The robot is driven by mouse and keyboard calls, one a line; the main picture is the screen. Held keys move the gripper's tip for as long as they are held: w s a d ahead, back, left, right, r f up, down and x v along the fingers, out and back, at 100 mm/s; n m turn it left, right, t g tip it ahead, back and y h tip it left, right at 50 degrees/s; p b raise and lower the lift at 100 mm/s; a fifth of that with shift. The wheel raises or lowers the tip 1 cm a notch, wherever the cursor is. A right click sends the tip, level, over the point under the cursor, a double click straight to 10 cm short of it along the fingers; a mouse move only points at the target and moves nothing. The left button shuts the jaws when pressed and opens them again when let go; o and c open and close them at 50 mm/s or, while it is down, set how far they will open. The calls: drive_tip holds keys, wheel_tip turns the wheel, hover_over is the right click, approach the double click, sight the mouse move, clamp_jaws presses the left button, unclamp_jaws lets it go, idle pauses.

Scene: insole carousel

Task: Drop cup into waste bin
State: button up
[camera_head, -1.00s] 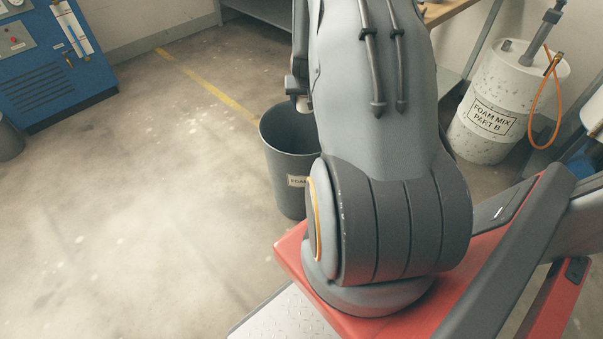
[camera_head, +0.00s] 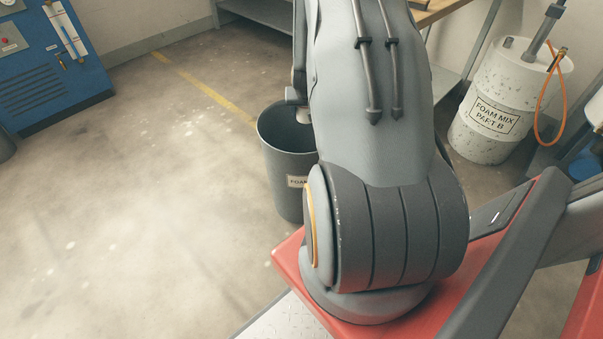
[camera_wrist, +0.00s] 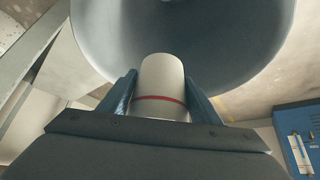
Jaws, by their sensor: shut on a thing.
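The cup (camera_wrist: 162,88) is pale with a thin red band and sits between the two blue fingers of my gripper (camera_wrist: 160,92) in the wrist view. My gripper is shut on it. Beyond the cup the wrist view shows the round grey inside of the waste bin (camera_wrist: 105,35). In the head view the dark grey waste bin (camera_head: 283,160) stands on the floor, partly hidden behind my arm. A small pale part of the cup (camera_head: 303,116) shows at the bin's mouth, near its right side. My fingers are mostly hidden there.
A white drum (camera_head: 487,135) marked FOAM MIX PART B stands at the right with an orange hose (camera_head: 537,120). A blue cabinet (camera_head: 45,80) stands at the upper left. A wooden-topped bench (camera_head: 440,10) is at the back. The floor left of the bin is open.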

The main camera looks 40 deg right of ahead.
drive_tip(key=o, duration=1.1)
drive_tip(key=v, duration=0.7)
drive_tip(key=shift+s+r+p, duration=0.15)
drive_tip(key=shift+r+p, duration=0.15)
drive_tip(key=shift+p, duration=0.1)
drive_tip(key=shift+a, duration=0.1)
